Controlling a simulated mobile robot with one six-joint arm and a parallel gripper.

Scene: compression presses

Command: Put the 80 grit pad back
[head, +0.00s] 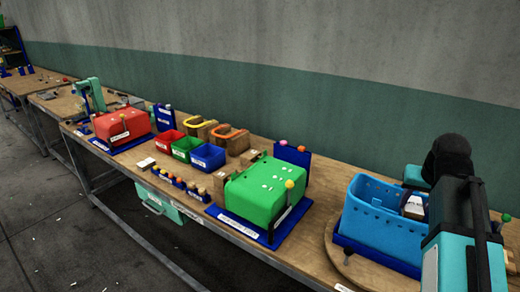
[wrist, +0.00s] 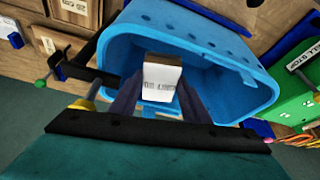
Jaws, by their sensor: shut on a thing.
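A small block-like pad (wrist: 161,76) with a white label and a tan edge sits between the two dark fingers of my gripper (wrist: 160,92) in the wrist view. The gripper is shut on it. The label print is too small to read, so I cannot confirm its grit. Behind the pad is the open mouth of a blue bin (wrist: 249,88). In the head view the blue bin (head: 375,222) stands at the right of the bench, and the pad (head: 414,206) shows at its right part, over or inside it; I cannot tell which. My arm hides the bin's right end.
A green press (head: 262,192) with a lever stands left of the blue bin on a blue base. Farther left are small red (head: 168,141), green (head: 186,148) and blue (head: 208,157) bins and a red press (head: 120,122). A round wooden board (head: 345,262) lies under the blue bin.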

